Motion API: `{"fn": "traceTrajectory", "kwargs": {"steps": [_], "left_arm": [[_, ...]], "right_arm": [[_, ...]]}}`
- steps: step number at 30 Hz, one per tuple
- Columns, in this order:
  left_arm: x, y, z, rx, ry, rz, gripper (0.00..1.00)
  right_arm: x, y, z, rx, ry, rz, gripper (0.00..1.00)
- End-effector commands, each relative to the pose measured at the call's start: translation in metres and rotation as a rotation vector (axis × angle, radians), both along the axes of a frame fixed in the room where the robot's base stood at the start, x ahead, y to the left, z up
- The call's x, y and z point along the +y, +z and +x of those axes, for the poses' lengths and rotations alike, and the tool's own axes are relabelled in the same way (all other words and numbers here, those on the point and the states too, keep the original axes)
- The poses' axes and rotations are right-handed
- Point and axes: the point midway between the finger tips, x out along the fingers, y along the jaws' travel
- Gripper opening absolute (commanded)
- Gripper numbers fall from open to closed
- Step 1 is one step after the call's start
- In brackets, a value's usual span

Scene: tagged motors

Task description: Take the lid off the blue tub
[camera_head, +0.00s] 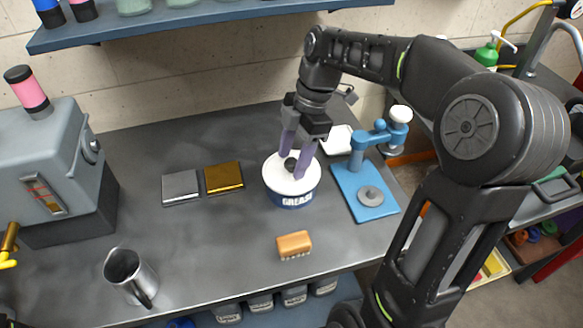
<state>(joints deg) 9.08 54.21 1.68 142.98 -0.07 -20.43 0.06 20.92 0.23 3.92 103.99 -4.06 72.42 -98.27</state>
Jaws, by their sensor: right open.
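The blue tub (292,202) stands upright on the dark workbench and carries the word "GREASE". Its white lid (279,184) sits on top, with a small dark knob (290,164) in the middle. My right gripper (296,172) reaches down from above, its two purple fingers open on either side of the knob. The fingertips are at the lid's height; I cannot tell whether they touch it. My left gripper is not in view.
A blue stand (364,190) is close on the tub's right, with a white dish (337,140) behind. Silver (181,187) and gold (224,177) boxes lie left. A brush (294,243) lies in front, a metal jug (130,275) front left. The bench between jug and brush is clear.

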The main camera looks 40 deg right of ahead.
Motion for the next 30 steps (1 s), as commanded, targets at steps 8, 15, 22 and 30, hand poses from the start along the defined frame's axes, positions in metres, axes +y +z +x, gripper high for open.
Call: {"fn": "traceTrajectory", "kwargs": {"steps": [8, 15, 22, 30], "left_arm": [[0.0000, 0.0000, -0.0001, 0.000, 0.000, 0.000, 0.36], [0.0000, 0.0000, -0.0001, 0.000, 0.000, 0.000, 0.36], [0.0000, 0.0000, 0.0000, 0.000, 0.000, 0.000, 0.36], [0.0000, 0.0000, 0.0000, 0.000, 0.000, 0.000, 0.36]], "right_arm": [[-0.0001, 0.0002, 0.0001, 0.000, 0.000, 0.000, 0.46], [-0.0001, 0.0002, 0.0001, 0.000, 0.000, 0.000, 0.27], [-0.0001, 0.0002, 0.0000, 0.000, 0.000, 0.000, 0.08], [-0.0001, 0.0003, 0.0001, 0.000, 0.000, 0.000, 0.00]]}}
